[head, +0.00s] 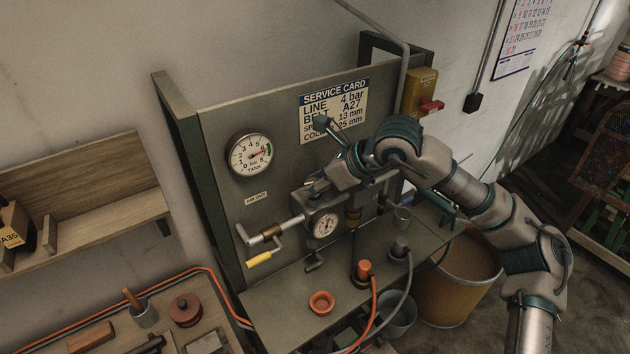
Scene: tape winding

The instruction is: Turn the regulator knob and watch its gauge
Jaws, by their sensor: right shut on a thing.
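The regulator (303,200) is mounted on the grey panel, with its small round white-faced gauge (323,225) on the front. The gauge's dial is uncovered, but it is too small to read its needle surely. My right gripper (317,184) is at the top of the regulator, shut on its knob. The knob is mostly hidden by the fingers and wrist. The service card (335,105) on the panel reads LINE 4 bar. My left gripper is not in view.
A larger TANK gauge (250,154) is at the panel's upper left. A yellow-handled valve (259,259) sits left of the regulator. A tan bin (458,280) stands at right.

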